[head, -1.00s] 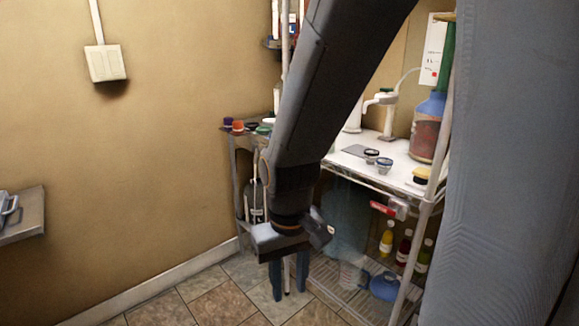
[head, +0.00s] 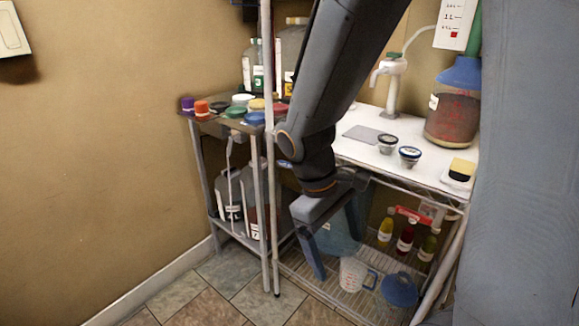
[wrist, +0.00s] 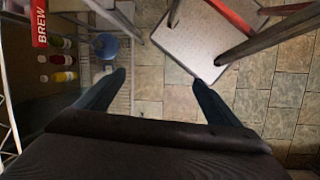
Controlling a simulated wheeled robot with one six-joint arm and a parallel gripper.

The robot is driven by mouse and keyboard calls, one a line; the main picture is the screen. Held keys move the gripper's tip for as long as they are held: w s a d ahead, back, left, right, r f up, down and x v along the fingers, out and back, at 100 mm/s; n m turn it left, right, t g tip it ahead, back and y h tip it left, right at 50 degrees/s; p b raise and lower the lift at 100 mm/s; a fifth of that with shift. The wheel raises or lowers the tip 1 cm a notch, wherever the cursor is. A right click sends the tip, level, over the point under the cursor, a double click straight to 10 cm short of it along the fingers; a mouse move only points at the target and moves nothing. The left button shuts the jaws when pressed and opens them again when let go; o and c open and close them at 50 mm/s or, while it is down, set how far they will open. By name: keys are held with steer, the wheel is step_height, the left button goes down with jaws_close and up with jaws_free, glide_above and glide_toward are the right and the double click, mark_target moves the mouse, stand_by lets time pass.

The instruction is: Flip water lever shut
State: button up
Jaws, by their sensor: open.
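A white water tap (head: 390,80) stands upright at the back of the white counter (head: 367,154). A small green piece, perhaps its lever (head: 394,55), is at its top; its exact position is too small to tell. My gripper (head: 338,255) points down in front of the wire rack, below counter height and well apart from the tap. Its two fingers are spread with nothing between them. In the wrist view my gripper (wrist: 159,78) is open above the floor, and the tap is out of sight there.
A blue-topped jar (head: 454,105), two small cups (head: 388,143) and a yellow sponge (head: 462,169) are on the counter. Coloured lids crowd the side table (head: 215,125). Bottles and a measuring jug (head: 353,272) sit on the lower shelf. A pale stool (wrist: 200,40) shows below.

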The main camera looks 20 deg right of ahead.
steer(key=w+d+f+n+h+b, duration=0.3)
steer(key=w+n+h, duration=0.2)
steer(key=w+n, duration=0.15)
steer(key=n+t+h+b, duration=0.6)
steer(key=n+t+h, duration=0.1)
steer(key=n+t, duration=0.7)
glide_toward(287, 163)
steer(key=w+g, duration=0.1)
steer(key=shift+n, duration=0.45)
steer(key=x, duration=0.8)
steer(key=shift+s+d+r, duration=0.1)
steer(key=shift+s+r, duration=0.15)
steer(key=shift+r, duration=0.05)
